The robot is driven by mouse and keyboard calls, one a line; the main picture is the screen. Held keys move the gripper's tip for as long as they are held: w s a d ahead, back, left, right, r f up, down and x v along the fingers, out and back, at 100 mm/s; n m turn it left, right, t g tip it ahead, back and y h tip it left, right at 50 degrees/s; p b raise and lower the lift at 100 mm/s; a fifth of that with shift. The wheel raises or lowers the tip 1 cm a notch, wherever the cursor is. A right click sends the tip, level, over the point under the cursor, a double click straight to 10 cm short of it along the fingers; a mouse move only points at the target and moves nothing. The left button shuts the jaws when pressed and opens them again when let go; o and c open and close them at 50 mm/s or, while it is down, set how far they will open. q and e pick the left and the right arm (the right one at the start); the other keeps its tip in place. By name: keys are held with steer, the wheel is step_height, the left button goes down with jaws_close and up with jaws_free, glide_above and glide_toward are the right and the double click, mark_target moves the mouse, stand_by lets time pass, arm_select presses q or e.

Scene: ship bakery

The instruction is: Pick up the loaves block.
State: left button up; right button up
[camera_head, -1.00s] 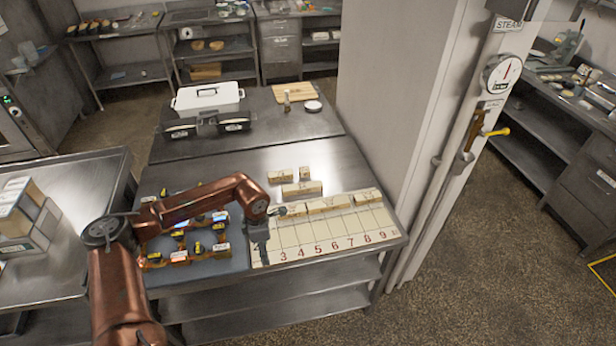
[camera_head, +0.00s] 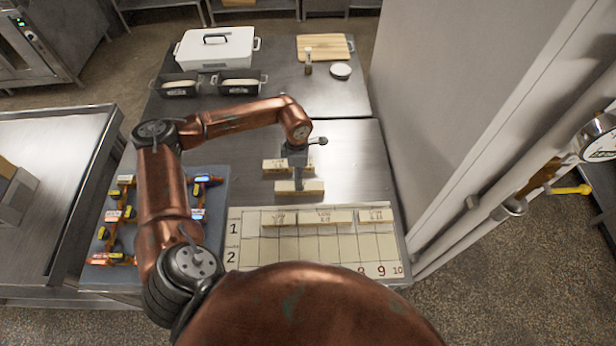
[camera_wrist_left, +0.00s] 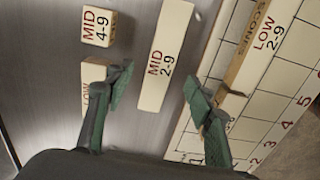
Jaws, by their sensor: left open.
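My left gripper (camera_head: 297,178) points down over the loose wooden blocks behind the numbered board. In the left wrist view its dark green fingers (camera_wrist_left: 157,82) are open and empty, one each side of a long block marked MID 2-9 (camera_wrist_left: 166,50). That block also shows in the head view (camera_head: 312,189), partly covered by the gripper. Beside it lie a small block marked MID 4-9 (camera_wrist_left: 98,28) and a block marked LOW (camera_wrist_left: 92,75), partly behind a finger. No word "loaves" is readable, so I cannot tell which block it is. My right gripper is not in view.
The numbered board (camera_head: 248,240) holds three blocks along its far edge, one labelled SCONES LOW 2-9 (camera_wrist_left: 262,50). A blue-grey mat (camera_head: 215,190) with small coloured items lies left. Dark tins (camera_head: 240,88) and a white lidded dish (camera_head: 215,50) stand behind. A wall rises right.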

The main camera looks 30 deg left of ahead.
arm_select(q)
steer(key=shift+s+f, duration=0.3)
steer(key=shift+f, duration=0.2)
step_height(320, 180, down, 2)
steer(key=shift+d+f+p, duration=0.1)
steer(key=shift+f+p, duration=0.15)
steer(key=shift+p, duration=0.15)
steer(key=shift+w+d+f, duration=0.1)
steer(key=shift+w+f, duration=0.3)
steer(key=shift+f, duration=0.4)
steer(key=shift+s+f, duration=0.15)
steer(key=shift+f, duration=0.7)
steer(key=shift+s, duration=0.1)
steer(key=shift+f, duration=0.15)
steer(key=shift+c, duration=0.7)
steer(key=c, duration=1.1)
jaws_close()
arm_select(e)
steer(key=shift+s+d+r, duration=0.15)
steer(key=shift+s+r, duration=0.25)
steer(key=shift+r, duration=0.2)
